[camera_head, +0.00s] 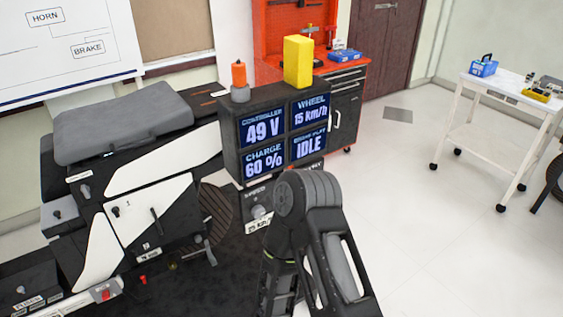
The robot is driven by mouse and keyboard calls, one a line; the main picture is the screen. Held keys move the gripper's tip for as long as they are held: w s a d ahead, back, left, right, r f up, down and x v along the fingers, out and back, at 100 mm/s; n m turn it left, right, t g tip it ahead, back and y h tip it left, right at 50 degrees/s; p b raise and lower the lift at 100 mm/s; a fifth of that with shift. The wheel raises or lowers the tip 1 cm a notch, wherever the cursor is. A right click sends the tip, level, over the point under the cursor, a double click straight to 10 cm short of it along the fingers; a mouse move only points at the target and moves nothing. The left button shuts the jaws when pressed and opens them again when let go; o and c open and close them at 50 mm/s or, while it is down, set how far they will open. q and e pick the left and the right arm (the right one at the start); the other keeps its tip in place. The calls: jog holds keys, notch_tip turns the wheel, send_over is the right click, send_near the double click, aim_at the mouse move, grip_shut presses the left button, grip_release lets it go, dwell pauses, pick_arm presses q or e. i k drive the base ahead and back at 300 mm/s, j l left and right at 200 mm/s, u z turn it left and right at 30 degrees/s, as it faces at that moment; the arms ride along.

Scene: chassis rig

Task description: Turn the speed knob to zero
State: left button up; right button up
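The speed knob (259,212) is a small dark round knob on the black rig, below the display box (230,155). Lettering above it is too small to read surely; a white label (258,224) below it seems to read 25 km. The knob's pointer direction is too small to tell. The display shows 49 V, wheel 15 km/h, charge 60 % and IDLE. A dark grey arm of mine, apparently the right, rises from the bottom just right of the knob and hides part of the rig there. No fingertips of either gripper show.
A grey seat (122,122) and white panels lie left on the rig. An orange beacon (239,76) and a yellow block (298,62) stand on the display box. A red tool bench (347,75) is behind. A white wheeled cart (505,100) stands right, with free floor before it.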

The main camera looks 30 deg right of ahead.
aim_at(258, 211)
jog(key=z, duration=1.15)
